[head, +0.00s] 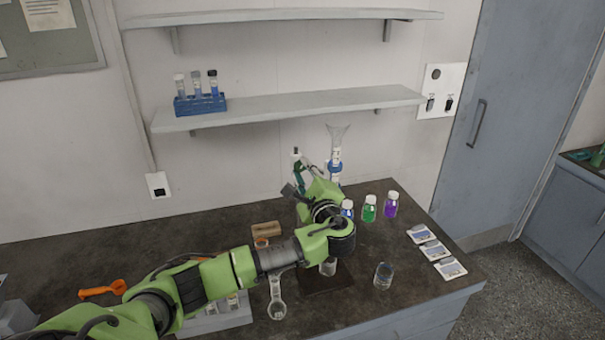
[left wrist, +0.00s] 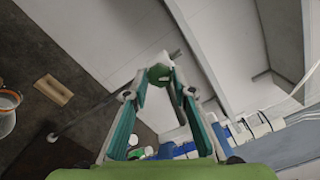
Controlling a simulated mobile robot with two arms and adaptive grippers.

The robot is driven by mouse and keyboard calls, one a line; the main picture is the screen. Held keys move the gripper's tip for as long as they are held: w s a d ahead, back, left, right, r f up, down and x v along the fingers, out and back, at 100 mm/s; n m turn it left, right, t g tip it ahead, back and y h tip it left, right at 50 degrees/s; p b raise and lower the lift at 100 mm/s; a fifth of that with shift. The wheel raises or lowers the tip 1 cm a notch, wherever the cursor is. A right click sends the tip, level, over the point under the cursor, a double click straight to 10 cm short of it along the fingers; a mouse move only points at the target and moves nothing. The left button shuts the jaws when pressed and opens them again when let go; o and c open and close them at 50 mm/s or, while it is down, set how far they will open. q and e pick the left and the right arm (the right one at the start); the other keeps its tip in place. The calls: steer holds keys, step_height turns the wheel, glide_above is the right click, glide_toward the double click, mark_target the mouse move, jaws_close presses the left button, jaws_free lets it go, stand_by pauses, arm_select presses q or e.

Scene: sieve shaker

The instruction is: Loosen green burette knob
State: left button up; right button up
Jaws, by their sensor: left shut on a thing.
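The green burette knob (left wrist: 158,73) shows between the fingertips of my left gripper (left wrist: 159,80) in the left wrist view. The fingers converge on it and are shut on it. In the head view my left gripper (head: 298,172) is at the back of the bench beside the burette (head: 335,165), a clear tube with a funnel top and blue parts. The knob cannot be made out clearly there, and my wrist covers the lower burette. My right gripper is not in view.
Blue, green (head: 369,209) and purple (head: 391,205) bottles stand right of the arm. A glass beaker (head: 383,276) and several white cards (head: 436,250) lie at the right. An orange tool (head: 103,289) lies at the left. A shelf (head: 290,104) hangs above.

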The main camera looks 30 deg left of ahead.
arm_select(q)
steer(key=n+b, duration=0.4)
steer(key=b, duration=0.1)
steer(key=shift+f, duration=0.35)
steer(key=n+b, duration=0.1)
steer(key=b, duration=0.1)
steer(key=shift+r+n+b, duration=0.15)
steer(key=shift+n+b, duration=0.2)
steer(key=shift+n, duration=0.05)
steer(key=shift+r, duration=0.1)
steer(key=o, duration=1.1)
